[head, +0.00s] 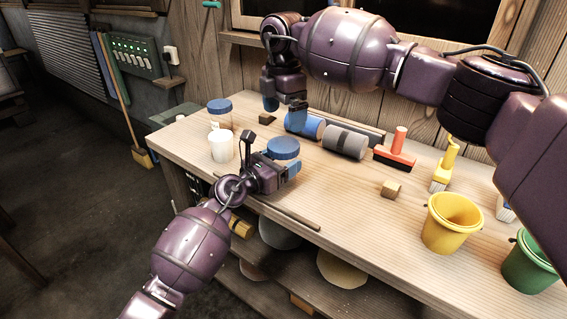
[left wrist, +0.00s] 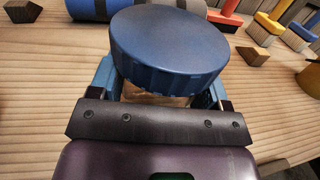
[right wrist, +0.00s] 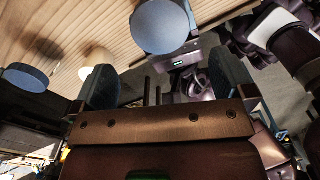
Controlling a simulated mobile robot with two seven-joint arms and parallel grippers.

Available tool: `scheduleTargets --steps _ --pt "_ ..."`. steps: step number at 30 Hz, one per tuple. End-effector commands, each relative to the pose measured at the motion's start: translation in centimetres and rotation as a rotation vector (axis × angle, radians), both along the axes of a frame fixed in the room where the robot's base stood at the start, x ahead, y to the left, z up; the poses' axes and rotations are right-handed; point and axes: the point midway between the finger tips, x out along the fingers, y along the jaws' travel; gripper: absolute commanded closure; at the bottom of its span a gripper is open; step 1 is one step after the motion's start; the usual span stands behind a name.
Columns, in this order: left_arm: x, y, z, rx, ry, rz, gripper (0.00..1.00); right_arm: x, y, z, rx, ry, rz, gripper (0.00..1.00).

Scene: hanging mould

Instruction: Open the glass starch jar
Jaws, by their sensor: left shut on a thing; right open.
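The glass starch jar has a wide blue lid (left wrist: 168,40), which sits on top of it. A little of its clear body (left wrist: 155,98) shows under the lid in the left wrist view. In the head view the lid (head: 284,148) is near the table's front edge. My left gripper (left wrist: 160,88) is shut on the jar's body, below the lid. My right gripper (head: 284,112) is open and empty, behind the jar and apart from it. In the right wrist view the lid (right wrist: 160,26) lies beyond the open fingers (right wrist: 165,85).
Another blue-lidded jar (head: 220,108) and a white cup (head: 221,147) stand to the left. Blue (head: 314,127) and grey (head: 346,143) rolls lie behind. A red-and-black brush (head: 395,158), a wooden block (head: 390,189) and a yellow bucket (head: 452,222) are to the right.

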Motion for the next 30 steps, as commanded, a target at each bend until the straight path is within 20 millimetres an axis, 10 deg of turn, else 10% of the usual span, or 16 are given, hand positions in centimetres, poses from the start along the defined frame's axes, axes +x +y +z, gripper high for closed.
scheduleTargets --steps 11,30 --pt "0.0 0.0 0.0 0.0 0.0 0.0 0.96 0.0 0.0 -0.8 0.0 0.002 -0.001 0.0" --pt "0.0 0.0 0.0 0.0 0.0 0.0 0.96 0.0 0.0 -7.8 -0.001 0.001 0.0 0.0"
